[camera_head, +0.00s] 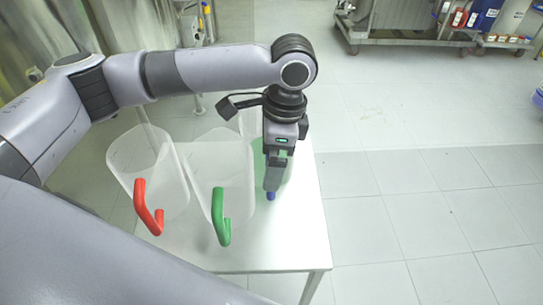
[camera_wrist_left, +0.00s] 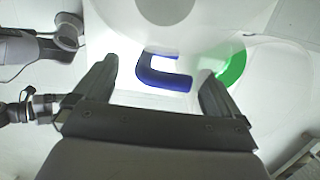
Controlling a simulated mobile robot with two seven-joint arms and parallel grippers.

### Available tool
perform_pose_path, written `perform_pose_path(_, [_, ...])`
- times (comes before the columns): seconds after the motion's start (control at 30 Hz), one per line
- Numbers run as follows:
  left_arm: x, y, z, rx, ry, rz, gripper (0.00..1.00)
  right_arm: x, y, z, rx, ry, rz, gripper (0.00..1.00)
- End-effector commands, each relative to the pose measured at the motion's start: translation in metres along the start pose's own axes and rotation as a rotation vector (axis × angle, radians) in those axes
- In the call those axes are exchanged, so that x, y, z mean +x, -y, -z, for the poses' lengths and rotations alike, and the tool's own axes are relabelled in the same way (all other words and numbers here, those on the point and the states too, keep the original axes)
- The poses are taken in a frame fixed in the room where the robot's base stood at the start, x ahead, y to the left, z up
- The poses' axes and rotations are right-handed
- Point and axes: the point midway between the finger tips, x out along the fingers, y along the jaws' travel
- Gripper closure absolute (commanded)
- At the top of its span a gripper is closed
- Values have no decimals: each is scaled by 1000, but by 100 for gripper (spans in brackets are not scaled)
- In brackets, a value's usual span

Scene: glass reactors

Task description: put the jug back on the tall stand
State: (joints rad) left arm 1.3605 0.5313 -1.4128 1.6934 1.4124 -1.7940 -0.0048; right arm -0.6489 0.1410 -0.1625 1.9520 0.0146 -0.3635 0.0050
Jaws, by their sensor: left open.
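Three clear jugs show on a white table (camera_head: 292,235). One has a red handle (camera_head: 148,208) and one a green handle (camera_head: 219,217). The third is mostly hidden behind my left gripper (camera_head: 275,175); only the tip of its blue handle (camera_head: 270,196) shows below the fingers. In the left wrist view the blue handle (camera_wrist_left: 164,76) lies between the open fingers of my left gripper (camera_wrist_left: 158,84), with no clear grip on it. I cannot tell which jug the task means. I cannot make out a tall stand. My right gripper is out of view.
A green patch (camera_head: 258,158) shows beside the gripper; it is partly hidden. The red and green jugs stand close together to the left of the gripper. The tiled floor (camera_head: 420,200) right of the table is clear. A metal cart (camera_head: 400,40) with bottles is far back.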

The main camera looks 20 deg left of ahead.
Motion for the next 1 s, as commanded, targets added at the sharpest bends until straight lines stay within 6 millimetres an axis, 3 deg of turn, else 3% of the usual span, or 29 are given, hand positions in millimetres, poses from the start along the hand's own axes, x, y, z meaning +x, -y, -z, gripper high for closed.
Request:
perform_pose_path(0.53, [-106,1,0,-2,-2,2,2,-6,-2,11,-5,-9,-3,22])
perform_pose_path(0.7, [-119,1,0,-2,0,0,2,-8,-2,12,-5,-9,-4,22])
perform_pose_path(1.0, [-120,0,0,-1,0,0,2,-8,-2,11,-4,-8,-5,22])
